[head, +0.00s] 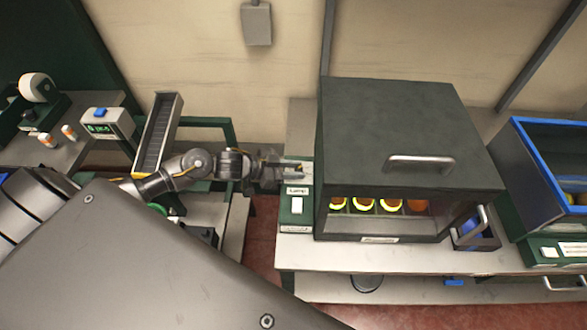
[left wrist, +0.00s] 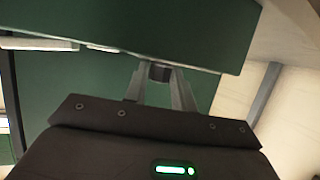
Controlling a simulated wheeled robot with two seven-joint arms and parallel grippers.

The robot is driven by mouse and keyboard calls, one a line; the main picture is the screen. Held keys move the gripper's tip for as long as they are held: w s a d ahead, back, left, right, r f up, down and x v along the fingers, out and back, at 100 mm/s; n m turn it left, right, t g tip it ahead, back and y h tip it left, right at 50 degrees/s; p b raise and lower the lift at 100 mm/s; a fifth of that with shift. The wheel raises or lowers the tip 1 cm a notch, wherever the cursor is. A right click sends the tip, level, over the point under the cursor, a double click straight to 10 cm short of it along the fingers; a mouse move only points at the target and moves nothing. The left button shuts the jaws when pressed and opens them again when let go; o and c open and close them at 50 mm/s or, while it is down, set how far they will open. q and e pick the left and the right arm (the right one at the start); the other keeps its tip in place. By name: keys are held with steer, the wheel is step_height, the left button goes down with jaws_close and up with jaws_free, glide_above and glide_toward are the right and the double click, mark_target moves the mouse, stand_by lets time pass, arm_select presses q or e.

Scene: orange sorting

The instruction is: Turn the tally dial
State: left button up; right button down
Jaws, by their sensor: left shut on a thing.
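My left gripper (head: 284,172) reaches in from the left to the upper end of a green panel box beside the dark cabinet. In the left wrist view its two grey fingers (left wrist: 160,78) are shut on a small dark knob (left wrist: 159,72), which I take for the tally dial. The knob sits at the edge of a green box (left wrist: 130,30). Its markings are hidden, so I cannot tell its setting. In the head view the gripper covers the knob. My right gripper is not in view.
The green panel (head: 284,212) carries a white switch (head: 297,205). The dark cabinet (head: 400,120) stands close right, with several lit oranges (head: 364,205) inside. A blue-rimmed bin (head: 545,123) is at the far right. A tilted dark tray (head: 158,135) stands left, near a small display box (head: 107,124).

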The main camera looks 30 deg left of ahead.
arm_select(q)
steer(key=shift+w+a+f+m+g+h+b, duration=0.1)
steer(key=shift+w+m+g+h+b, duration=0.05)
steer(key=shift+m+g+h+b, duration=0.35)
steer(key=shift+w+a+f+m+g+h+b, duration=0.1)
steer(key=shift+m+g+h+b, duration=0.2)
steer(key=shift+m+g+b, duration=0.25)
steer(key=shift+m+g, duration=0.25)
steer(key=shift+m, duration=0.1)
steer(key=shift+s+d+r+g+b, duration=0.1)
steer(key=shift+r+g+b, duration=0.1)
steer(key=shift+g+b, duration=0.1)
steer(key=shift+h, duration=0.3)
steer(key=o, duration=1)
